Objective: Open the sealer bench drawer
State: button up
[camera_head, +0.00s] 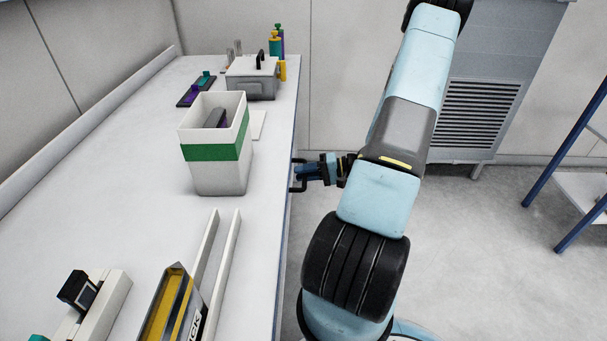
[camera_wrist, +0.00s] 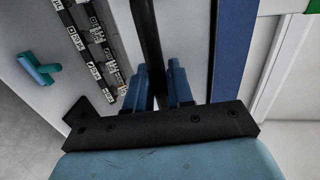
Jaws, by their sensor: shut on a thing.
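The sealer bench (camera_head: 262,215) fills the left of the head view, with a white top and a blue edge strip. A black bar handle (camera_head: 297,188) sticks out from its right side. My gripper (camera_head: 310,172) reaches it from the right. In the wrist view the handle (camera_wrist: 147,45) runs between the two blue fingers of my gripper (camera_wrist: 160,88), which is shut on it. The blue strip (camera_wrist: 231,50) lies to its right. I see no open gap at the drawer; its front is mostly hidden by the bench edge and my gripper.
A white box with a green band (camera_head: 215,153) stands on the bench near the edge, with a grey case (camera_head: 251,80) behind it. In the wrist view, code-marked strips (camera_wrist: 91,45) and a teal T-shaped thing (camera_wrist: 38,70) are at left.

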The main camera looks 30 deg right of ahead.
grip_shut()
jog(key=shift+s+f, duration=0.1)
